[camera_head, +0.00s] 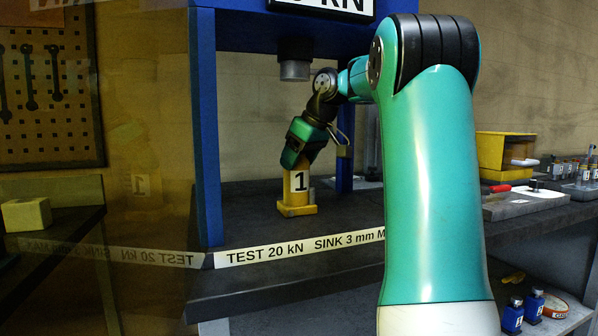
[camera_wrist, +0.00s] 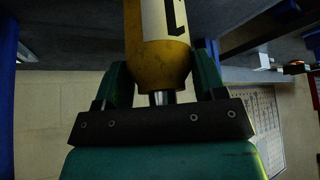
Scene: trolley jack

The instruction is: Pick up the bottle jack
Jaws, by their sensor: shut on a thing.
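The yellow bottle jack (camera_head: 297,205) with a white label marked 1 stands upright inside the blue press frame, its base apparently on the dark bench. My gripper (camera_head: 296,163) comes down from above and is shut around the upper part of the jack. In the wrist view, the jack's yellow body (camera_wrist: 158,58) with its label sits between the two green fingers of my gripper (camera_wrist: 162,78). A silvery rod end shows below the yellow body there. Whether there is a gap under the jack's base cannot be told.
The blue press frame (camera_head: 205,130) has a post on the left and a grey ram (camera_head: 294,68) overhead. A label strip (camera_head: 300,248) runs along the bench front. A yellow box (camera_head: 500,155), a plate and small bottles stand to the right.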

